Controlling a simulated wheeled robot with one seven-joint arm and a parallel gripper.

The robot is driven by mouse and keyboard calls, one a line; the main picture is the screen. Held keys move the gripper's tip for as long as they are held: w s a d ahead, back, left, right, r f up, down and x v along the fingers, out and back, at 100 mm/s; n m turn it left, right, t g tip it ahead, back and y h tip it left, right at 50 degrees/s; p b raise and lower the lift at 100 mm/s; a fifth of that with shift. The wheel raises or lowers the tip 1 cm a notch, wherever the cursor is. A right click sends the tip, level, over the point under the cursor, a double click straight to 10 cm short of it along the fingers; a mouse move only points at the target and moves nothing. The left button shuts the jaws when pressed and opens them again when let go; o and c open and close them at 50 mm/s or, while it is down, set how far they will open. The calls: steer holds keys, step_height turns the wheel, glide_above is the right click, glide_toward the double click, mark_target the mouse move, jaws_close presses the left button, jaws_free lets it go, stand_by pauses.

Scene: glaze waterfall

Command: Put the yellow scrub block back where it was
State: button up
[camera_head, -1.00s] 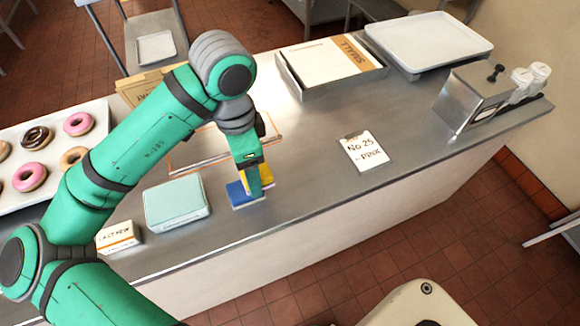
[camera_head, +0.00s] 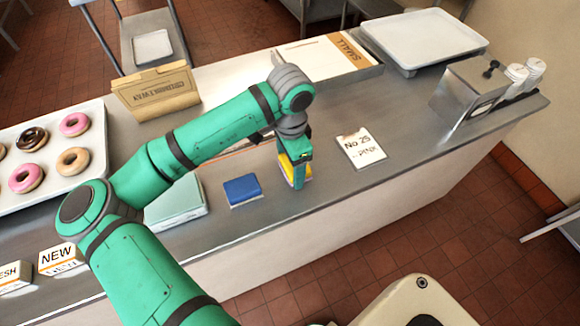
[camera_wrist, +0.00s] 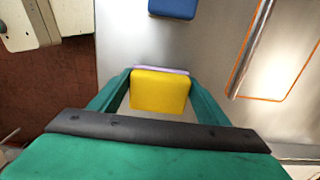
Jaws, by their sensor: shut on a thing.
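The yellow scrub block (camera_wrist: 160,90) is between the two fingers of my gripper (camera_wrist: 158,88) in the wrist view, with a thin pale lilac layer along its far edge. In the head view the block (camera_head: 287,171) shows partly behind my gripper (camera_head: 297,175), over the counter to the right of a blue block (camera_head: 242,190). My gripper is shut on the yellow block. Whether the block touches the counter, I cannot tell. The blue block also shows at the top of the wrist view (camera_wrist: 173,8), apart from my gripper.
A pale green box (camera_head: 178,203) lies left of the blue block, partly behind my arm. A card reading "No 25 PINK" (camera_head: 361,149) lies to the right. A donut tray (camera_head: 95,165) is at left, a metal dispenser (camera_head: 470,92) at far right. The counter's front edge is close.

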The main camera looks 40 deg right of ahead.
steer(key=shift+f, duration=0.7)
steer(key=shift+f, duration=0.35)
steer(key=shift+s+a+f, duration=0.1)
steer(key=shift+f, duration=0.25)
steer(key=o, duration=1.1)
step_height(320, 180, up, 13)
steer(key=shift+r, duration=0.2)
